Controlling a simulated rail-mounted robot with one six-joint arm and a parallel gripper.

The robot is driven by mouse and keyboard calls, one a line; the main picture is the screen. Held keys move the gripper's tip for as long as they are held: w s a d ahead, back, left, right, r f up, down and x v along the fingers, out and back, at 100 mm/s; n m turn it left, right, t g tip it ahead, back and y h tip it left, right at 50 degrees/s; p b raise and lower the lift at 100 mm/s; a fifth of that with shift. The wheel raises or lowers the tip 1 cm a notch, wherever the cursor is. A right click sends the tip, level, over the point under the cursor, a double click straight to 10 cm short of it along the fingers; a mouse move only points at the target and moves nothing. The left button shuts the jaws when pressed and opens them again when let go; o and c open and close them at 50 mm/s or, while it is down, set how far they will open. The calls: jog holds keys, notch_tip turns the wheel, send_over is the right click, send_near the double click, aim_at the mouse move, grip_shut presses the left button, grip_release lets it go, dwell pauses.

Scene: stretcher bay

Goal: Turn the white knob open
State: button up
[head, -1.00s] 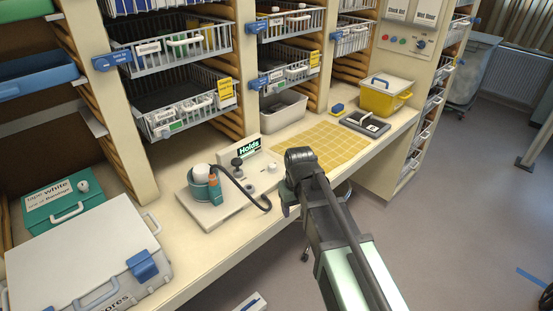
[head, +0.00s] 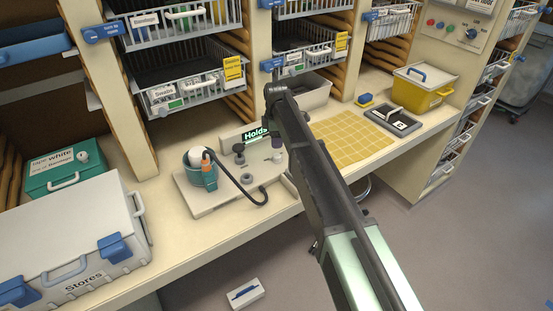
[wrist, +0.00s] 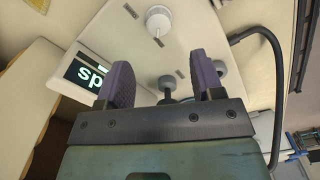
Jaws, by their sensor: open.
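The white knob (wrist: 158,20) is round and stands on a pale panel. In the wrist view it is beyond my fingertips, roughly in line with the gap between them. My gripper (wrist: 161,70) is open and empty, with two purple-grey fingers apart. In the head view my gripper (head: 277,142) is over the right part of the panel (head: 212,203), and the white knob (head: 277,157) shows small just below it. My arm hides part of that area. I cannot tell the knob's turn position.
Two dark grey knobs (wrist: 220,69) stand near my fingers. A lit display (wrist: 88,72), a teal holder (head: 201,172) and a black hose (head: 262,198) are on or beside the panel. A yellow grid mat (head: 350,145) lies to the right. Baskets hang above.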

aim_at(276, 155)
notch_tip(276, 155, down, 9)
jog(key=b, duration=0.7)
jog(key=shift+w, duration=0.1)
jog(key=shift+r, duration=0.2)
jog(key=c, duration=0.9)
